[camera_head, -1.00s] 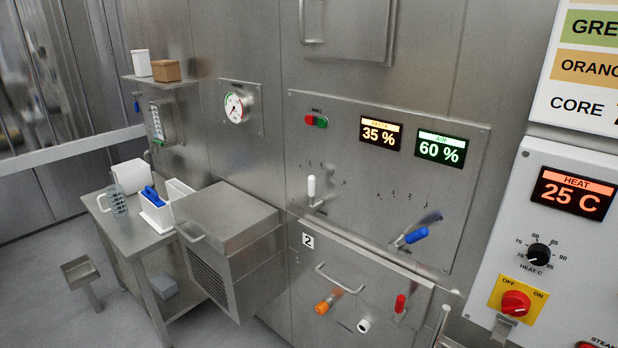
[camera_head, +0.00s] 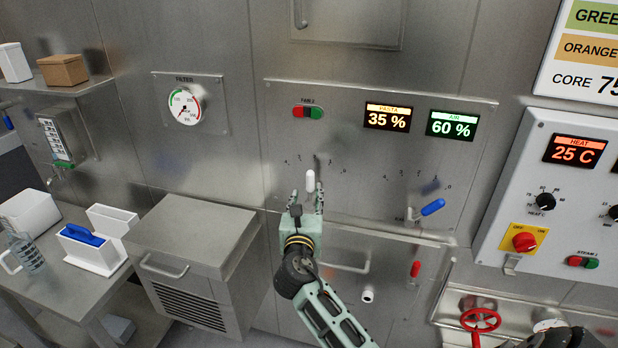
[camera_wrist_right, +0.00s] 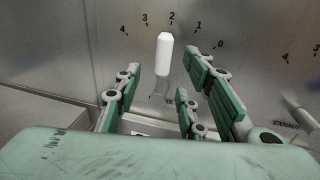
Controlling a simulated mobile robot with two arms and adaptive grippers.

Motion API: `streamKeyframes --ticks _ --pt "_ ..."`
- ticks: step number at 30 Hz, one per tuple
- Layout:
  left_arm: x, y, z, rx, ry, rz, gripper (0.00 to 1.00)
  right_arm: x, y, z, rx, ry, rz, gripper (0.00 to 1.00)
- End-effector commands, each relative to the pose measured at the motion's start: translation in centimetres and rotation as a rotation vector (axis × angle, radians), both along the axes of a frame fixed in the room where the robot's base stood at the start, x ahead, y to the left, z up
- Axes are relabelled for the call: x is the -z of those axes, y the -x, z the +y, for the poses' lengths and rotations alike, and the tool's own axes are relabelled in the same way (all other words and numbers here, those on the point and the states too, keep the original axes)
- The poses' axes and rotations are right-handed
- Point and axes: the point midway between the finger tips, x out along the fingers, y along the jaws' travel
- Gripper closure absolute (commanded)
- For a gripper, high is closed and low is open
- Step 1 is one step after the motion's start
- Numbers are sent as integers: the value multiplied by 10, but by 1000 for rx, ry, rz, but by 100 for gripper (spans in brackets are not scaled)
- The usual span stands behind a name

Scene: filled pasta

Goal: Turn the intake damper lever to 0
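The white-handled intake damper lever (camera_head: 310,181) is on the wall panel (camera_head: 375,100), its handle pointing up. In the right wrist view the white handle (camera_wrist_right: 165,52) points close to the 2 on a scale running from 4 at left to 0 at right. My right gripper (camera_head: 307,197) is at this lever. In the right wrist view its fingers (camera_wrist_right: 163,65) are spread open on both sides of the lever, with visible gaps to the handle. My left gripper is not in view.
A blue-handled lever (camera_head: 433,207) with its own scale is to the right, labelled exhaust in the wrist view. A metal box with a handle (camera_head: 190,245) juts out at left. Below are a door handle (camera_head: 345,266) and a red-handled lever (camera_head: 415,269).

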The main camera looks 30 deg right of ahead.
Motion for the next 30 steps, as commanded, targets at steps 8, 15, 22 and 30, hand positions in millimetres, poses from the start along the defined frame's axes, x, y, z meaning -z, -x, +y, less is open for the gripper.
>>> streamKeyframes --ticks 8,15,22,30 --pt "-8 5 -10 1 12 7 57 -12 -24 -21 10 28 0 63" --pt "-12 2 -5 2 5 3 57 -10 -50 -42 8 26 0 63" --pt "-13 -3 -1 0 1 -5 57 -8 -60 -49 6 24 1 63" --pt "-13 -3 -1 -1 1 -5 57 -8 -60 -49 5 24 1 66"
